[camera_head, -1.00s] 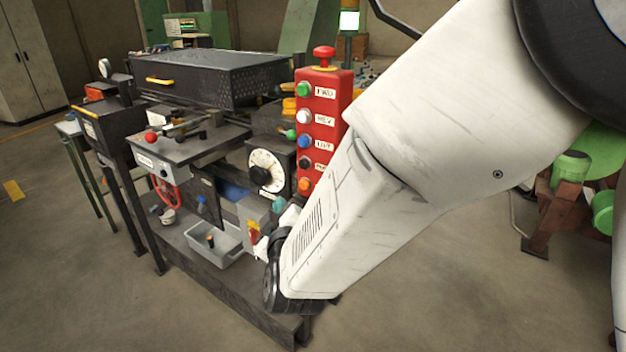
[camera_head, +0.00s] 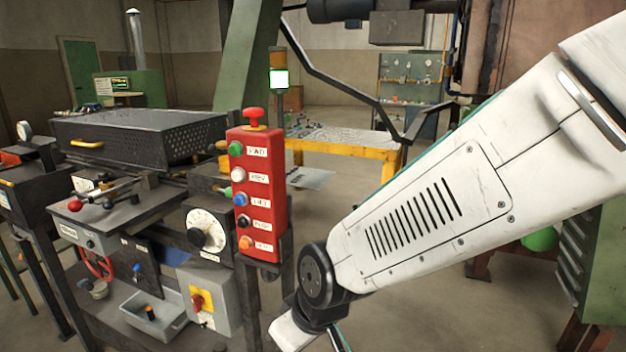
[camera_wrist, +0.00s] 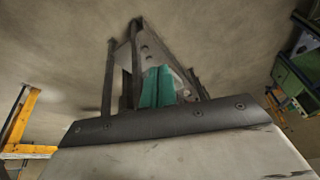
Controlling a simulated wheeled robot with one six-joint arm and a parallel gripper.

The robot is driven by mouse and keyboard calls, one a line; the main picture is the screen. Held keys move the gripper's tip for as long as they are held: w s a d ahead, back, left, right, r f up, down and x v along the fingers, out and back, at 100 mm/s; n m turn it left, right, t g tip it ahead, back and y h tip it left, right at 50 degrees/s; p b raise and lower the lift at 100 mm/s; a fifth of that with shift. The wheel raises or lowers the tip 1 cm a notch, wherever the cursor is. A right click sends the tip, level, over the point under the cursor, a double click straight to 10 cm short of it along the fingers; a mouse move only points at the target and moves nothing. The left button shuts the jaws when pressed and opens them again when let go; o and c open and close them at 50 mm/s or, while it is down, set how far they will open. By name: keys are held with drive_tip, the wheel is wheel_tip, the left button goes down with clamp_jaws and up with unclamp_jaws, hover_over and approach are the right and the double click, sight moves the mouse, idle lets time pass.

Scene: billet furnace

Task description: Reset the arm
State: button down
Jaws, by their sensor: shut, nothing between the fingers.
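My arm is the task's object. In the head view its white forearm runs from the upper right down to a dark wrist joint, with a white wrist link below it cut off by the bottom edge. My gripper (camera_wrist: 158,85) shows in the wrist view with its two teal pads pressed together and nothing between them. It points over bare concrete floor. The gripper's tips are not visible in the head view.
A red button box (camera_head: 258,190) stands just left of my wrist. The black furnace bench (camera_head: 140,140) with a dial and a grey tray (camera_head: 152,318) fills the left. A yellow-framed table (camera_head: 345,148) stands behind.

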drive_tip(key=s+d+r+m+h, duration=0.1)
drive_tip(key=s+d+r+m, duration=0.2)
drive_tip(key=d, duration=0.7)
drive_tip(key=s+d+r+m+h, duration=0.1)
drive_tip(key=s+d+r+m, duration=0.2)
drive_tip(key=d, duration=0.7)
drive_tip(key=s+d+r+m+h, duration=0.1)
drive_tip(key=s+d+r+m, duration=0.2)
drive_tip(key=s+d+r, duration=0.3)
drive_tip(key=shift+s+d+r+g+h, duration=0.3)
drive_tip(key=shift+d+r, duration=0.45)
drive_tip(key=shift+d, duration=1.25)
drive_tip(key=shift+w, duration=0.1)
